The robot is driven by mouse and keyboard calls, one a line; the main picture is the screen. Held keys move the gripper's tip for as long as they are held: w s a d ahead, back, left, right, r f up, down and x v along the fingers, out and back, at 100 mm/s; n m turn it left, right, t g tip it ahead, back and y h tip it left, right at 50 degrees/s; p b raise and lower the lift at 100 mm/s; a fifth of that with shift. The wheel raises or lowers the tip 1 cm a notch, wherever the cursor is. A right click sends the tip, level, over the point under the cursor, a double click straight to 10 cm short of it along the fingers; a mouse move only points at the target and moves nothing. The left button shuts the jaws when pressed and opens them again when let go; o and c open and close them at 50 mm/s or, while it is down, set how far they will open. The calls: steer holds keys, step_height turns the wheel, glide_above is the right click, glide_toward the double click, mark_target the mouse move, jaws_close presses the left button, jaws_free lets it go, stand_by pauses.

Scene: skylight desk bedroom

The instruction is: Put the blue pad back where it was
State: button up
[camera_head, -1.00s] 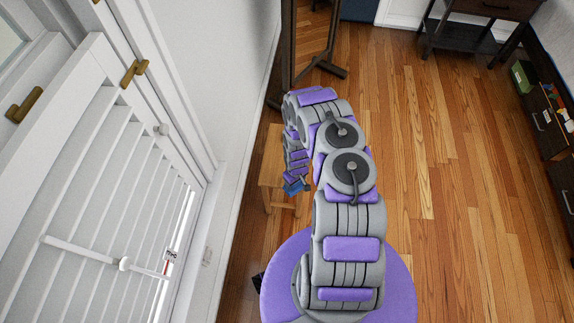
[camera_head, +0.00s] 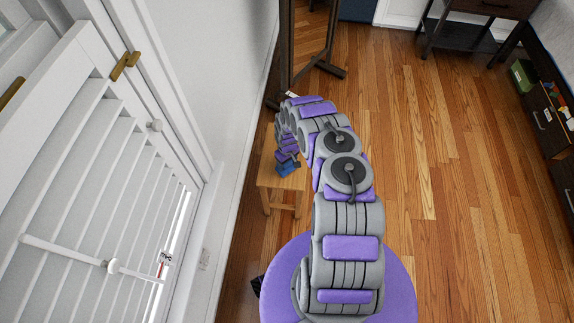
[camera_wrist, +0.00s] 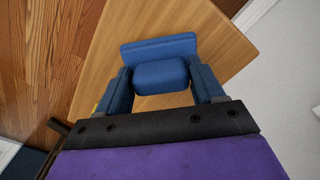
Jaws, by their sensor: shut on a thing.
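The blue pad (camera_wrist: 160,76) shows in the wrist view as a rounded blue block between the two blue fingers of my gripper (camera_wrist: 161,87). My gripper is shut on it. A flat blue strip lies just beyond the block; I cannot tell whether it is part of the pad. Behind them is the light wooden top of a small stool (camera_wrist: 220,45). In the head view my gripper (camera_head: 288,169) is small and low over the stool (camera_head: 267,177), and the pad cannot be told from the blue fingers. Whether the pad touches the top is unclear.
A white wall and a white louvred shutter (camera_head: 90,190) stand close on the left. A dark wooden stand (camera_head: 287,50) is just behind the stool. Dark furniture (camera_head: 550,120) lines the right. The wooden floor (camera_head: 440,200) in the middle is clear.

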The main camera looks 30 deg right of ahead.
steer(key=shift+w+f, duration=0.1)
steer(key=shift+f, duration=0.85)
steer(key=shift+r, duration=0.1)
steer(key=o, duration=0.9)
steer(key=shift+o, duration=0.2)
